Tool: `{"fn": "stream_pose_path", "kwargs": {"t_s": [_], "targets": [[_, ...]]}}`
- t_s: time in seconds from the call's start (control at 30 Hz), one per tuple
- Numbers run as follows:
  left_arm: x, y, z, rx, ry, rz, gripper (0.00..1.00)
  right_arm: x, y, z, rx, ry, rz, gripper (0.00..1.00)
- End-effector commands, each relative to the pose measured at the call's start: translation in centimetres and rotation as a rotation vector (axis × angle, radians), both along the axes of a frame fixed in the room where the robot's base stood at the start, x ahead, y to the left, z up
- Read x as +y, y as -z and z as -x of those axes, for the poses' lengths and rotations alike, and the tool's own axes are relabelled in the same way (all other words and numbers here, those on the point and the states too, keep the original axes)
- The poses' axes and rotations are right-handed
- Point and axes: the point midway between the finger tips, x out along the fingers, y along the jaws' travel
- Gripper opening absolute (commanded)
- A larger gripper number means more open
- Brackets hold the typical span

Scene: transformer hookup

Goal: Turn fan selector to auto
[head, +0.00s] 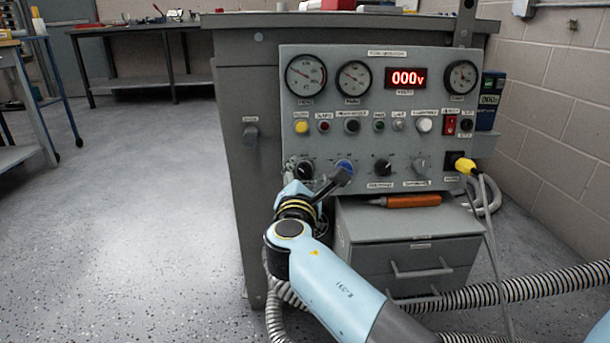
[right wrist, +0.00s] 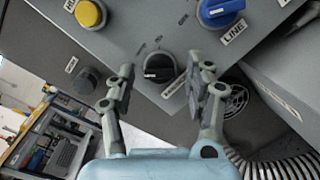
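A grey control panel (head: 335,140) carries a row of rotary knobs. The leftmost black knob (head: 305,170) also shows in the right wrist view (right wrist: 159,66), with small markings around it and a partly hidden label I cannot read. I cannot confirm that it is the fan selector. My right gripper (head: 318,177) is open in front of this knob. In the right wrist view its two fingers (right wrist: 166,74) stand apart, one on each side of the knob, with no clear contact. A blue knob (right wrist: 220,12) labelled LINE is beside it. My left gripper is not in view.
A yellow button (right wrist: 90,13) and a grey side knob (right wrist: 85,80) are nearby. A drawer unit (head: 405,255) with an orange-handled tool (head: 412,200) stands below the panel. A yellow plug (head: 464,166) and corrugated hoses (head: 530,285) are at right. The floor (head: 150,220) at left is clear.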

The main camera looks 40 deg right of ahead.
Motion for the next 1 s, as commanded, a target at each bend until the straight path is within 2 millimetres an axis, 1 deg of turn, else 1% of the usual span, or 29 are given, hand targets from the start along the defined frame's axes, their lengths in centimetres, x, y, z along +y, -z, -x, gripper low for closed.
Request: {"fn": "stream_pose_path", "kwargs": {"t_s": [0.03, 0.3, 0.37, 0.4, 0.67, 0.87, 1.0], "targets": [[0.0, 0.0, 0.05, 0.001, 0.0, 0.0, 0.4, -0.01, 0.01, 0.0, 0.0, 0.0, 0.0, 0.45], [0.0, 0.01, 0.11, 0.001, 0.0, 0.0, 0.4, -0.02, 0.02, 0.01, 0.0, 0.0, 0.0, 0.1], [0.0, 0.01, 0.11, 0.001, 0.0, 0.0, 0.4, -0.03, 0.03, 0.01, 0.0, 0.0, 0.0, 0.02], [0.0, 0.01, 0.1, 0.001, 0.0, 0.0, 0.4, -0.03, 0.03, 0.01, 0.0, 0.0, 0.0, 0.0], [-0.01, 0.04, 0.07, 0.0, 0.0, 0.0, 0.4, 0.0, 0.07, 0.02, -0.015, 0.006, -0.027, 0.0], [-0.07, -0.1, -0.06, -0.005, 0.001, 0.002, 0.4, 0.04, 0.06, 0.01, -0.067, 0.024, -0.112, 0.0], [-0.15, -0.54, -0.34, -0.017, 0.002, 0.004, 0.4, 0.05, 0.04, -0.02, -0.123, 0.042, -0.203, 0.0]]}}
